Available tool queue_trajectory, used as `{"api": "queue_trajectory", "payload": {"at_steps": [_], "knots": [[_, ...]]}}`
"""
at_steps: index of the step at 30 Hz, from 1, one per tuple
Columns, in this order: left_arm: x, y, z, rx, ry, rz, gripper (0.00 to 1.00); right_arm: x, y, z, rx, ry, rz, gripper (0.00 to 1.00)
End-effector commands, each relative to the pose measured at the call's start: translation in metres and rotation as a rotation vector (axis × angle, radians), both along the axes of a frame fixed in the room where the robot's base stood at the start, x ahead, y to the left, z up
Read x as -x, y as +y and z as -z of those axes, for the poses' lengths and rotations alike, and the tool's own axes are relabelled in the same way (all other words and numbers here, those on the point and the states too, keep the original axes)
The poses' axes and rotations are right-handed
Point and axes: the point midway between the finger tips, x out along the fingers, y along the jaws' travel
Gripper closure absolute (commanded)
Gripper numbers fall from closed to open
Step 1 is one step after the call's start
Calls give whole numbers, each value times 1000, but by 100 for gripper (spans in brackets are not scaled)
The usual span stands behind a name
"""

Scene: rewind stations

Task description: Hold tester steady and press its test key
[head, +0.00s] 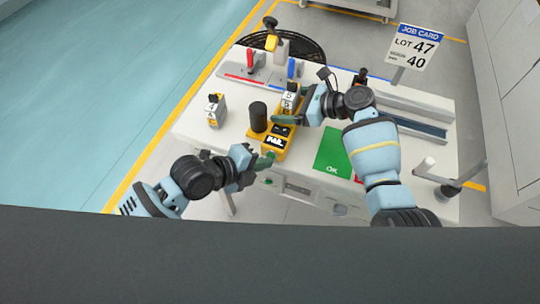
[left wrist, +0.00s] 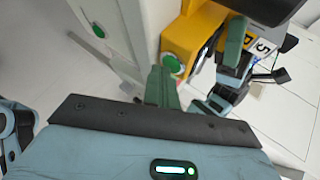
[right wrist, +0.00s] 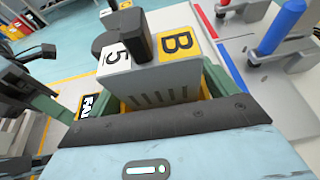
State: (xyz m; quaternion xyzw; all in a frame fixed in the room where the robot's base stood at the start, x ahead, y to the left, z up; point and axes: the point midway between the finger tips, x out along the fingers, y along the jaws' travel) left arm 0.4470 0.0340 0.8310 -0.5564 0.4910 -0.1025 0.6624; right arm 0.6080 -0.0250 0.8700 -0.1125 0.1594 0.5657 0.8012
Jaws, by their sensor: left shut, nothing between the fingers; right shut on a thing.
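The yellow tester (head: 267,140) stands near the table's front edge, with a black cylinder on its left and a display reading FAIL (head: 275,142). A grey block (head: 289,98) marked 5 and B sits upright in its rear part, and the right wrist view shows it close up (right wrist: 155,75). My right gripper (head: 304,106) is shut on the tester around that block. The green test key (left wrist: 172,63) is on the tester's front face. My left gripper (head: 265,162) is shut and empty, its fingertips (left wrist: 161,82) close in front of the key. I cannot tell whether they touch it.
Another block (head: 216,110) stands left of the tester. A green OK pad (head: 332,150) lies to the right, partly behind my right arm. A stand with red and blue handles (head: 262,72) is behind. A job card (head: 412,47) shows LOT 47.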

Motion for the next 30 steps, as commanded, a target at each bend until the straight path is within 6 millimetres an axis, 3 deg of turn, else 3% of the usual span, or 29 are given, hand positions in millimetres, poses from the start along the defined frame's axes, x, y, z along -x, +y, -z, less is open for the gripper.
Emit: {"api": "queue_trajectory", "payload": {"at_steps": [14, 30], "knots": [[-1, 0, 0, -1, -2, -1, 100, 0, 0, 0, 0, -1, -1, 49], [14, 6, 0, 0, 0, -1, 100, 0, 0, 0, 0, -1, -1, 49]]}}
